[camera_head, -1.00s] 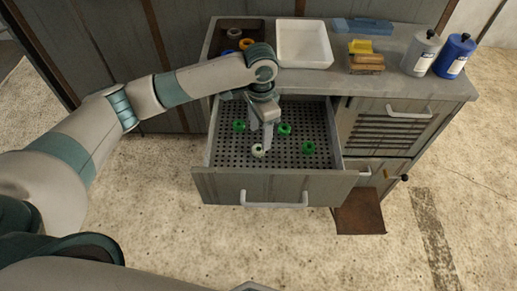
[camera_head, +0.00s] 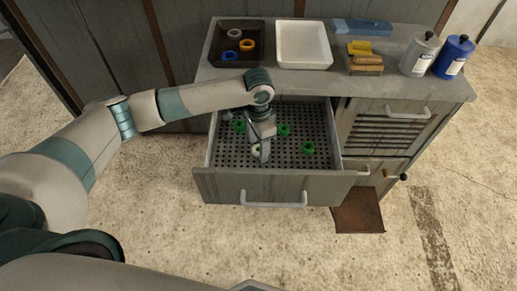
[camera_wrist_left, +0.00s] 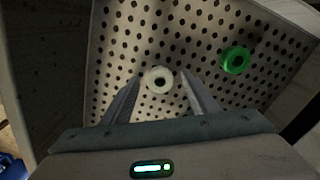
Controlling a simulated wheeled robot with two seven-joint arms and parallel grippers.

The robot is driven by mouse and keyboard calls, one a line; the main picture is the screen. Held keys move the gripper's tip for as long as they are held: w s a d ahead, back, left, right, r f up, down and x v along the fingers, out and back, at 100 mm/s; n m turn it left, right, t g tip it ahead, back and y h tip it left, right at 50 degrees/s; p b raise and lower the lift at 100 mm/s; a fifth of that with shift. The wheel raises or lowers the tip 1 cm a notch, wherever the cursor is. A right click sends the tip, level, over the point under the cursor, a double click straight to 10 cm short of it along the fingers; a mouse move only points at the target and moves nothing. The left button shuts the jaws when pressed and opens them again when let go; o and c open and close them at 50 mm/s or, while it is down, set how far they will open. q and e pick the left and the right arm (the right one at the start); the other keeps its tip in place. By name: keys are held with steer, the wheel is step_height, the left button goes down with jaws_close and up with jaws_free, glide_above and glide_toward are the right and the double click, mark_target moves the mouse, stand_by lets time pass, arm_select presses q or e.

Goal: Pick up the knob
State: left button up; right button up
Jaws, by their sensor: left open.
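A small white ring-shaped knob (camera_head: 256,149) lies on the perforated floor of the open drawer (camera_head: 225,186), near its front. In the left wrist view the white knob (camera_wrist_left: 158,80) shows between the ends of the two fingers, with a gap on each side. My left gripper (camera_head: 262,155) is open and points down into the drawer at the knob; its fingers partly hide the knob in the head view. In the left wrist view the fingertips (camera_wrist_left: 162,76) flank it. My right gripper is out of view.
Several green rings lie in the drawer, one to the right (camera_head: 307,148) and one behind (camera_head: 284,130). The drawer walls enclose the gripper. On the cabinet top stand a dark tray (camera_head: 213,52) with coloured rings, an empty white tray (camera_head: 303,63) and two bottles.

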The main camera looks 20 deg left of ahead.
arm_select(q)
steer(key=shift+f, duration=0.25)
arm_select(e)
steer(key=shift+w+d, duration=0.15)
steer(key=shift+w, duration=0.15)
arm_select(q)
steer(key=c, duration=1.1)
steer(key=shift+c, duration=0.2)
steer(key=shift+r, duration=0.1)
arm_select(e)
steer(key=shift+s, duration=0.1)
